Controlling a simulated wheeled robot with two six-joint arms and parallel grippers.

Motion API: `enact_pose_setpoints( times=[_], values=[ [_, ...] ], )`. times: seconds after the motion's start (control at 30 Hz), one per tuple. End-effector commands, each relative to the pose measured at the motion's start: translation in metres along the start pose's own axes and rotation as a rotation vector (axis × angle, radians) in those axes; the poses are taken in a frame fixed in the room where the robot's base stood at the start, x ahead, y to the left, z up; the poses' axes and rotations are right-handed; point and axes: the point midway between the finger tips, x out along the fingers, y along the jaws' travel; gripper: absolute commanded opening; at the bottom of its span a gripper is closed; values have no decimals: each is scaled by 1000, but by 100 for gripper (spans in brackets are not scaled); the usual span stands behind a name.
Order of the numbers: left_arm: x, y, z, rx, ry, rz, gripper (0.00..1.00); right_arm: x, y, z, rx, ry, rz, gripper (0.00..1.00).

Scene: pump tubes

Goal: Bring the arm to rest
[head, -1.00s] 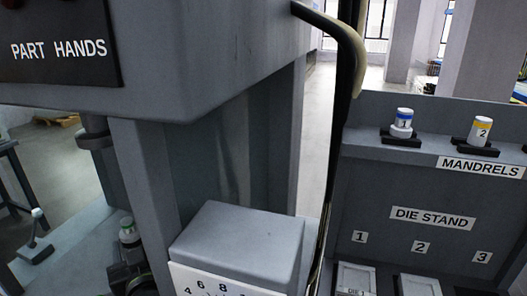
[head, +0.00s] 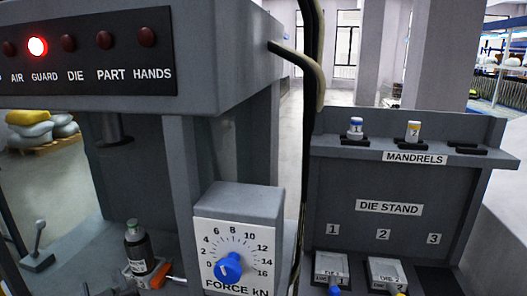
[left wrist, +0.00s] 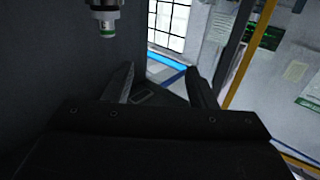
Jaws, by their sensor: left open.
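My left gripper (left wrist: 160,88) shows in the left wrist view with its two dark fingers spread apart and nothing between them. In the head view, dark parts at the bottom left edge seem to be its top, mostly cut off by the frame. A dark cylinder with a green and white end (head: 135,248) stands close by on the press bed. My right gripper is in neither view.
The grey press has a lamp panel (head: 90,55) with the GUARD lamp lit. A force box (head: 240,199) with a blue knob (head: 229,267) stands in front.

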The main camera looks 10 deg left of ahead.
Motion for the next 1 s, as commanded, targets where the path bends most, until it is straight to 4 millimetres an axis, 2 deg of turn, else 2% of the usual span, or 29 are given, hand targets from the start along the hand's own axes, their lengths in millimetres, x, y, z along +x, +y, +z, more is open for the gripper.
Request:
enact_pose_setpoints(
  times=[0.03, 0.27, 0.57, 0.67, 0.8, 1.0],
  values=[
    [0, 0, 0, 0, 0, 0, 51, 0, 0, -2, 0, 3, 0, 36],
    [-10, -14, 39, 70, -148, 23, 51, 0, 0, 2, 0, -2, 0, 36],
    [-42, -39, 106, 202, -419, 98, 51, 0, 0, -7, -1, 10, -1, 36],
    [-63, -51, 134, 266, -547, 148, 51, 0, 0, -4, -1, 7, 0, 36],
    [-108, -73, 176, 379, -765, 258, 51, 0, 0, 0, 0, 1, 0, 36],
    [-178, -100, 214, 517, -1037, 451, 51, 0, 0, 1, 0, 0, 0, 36]
  ],
)
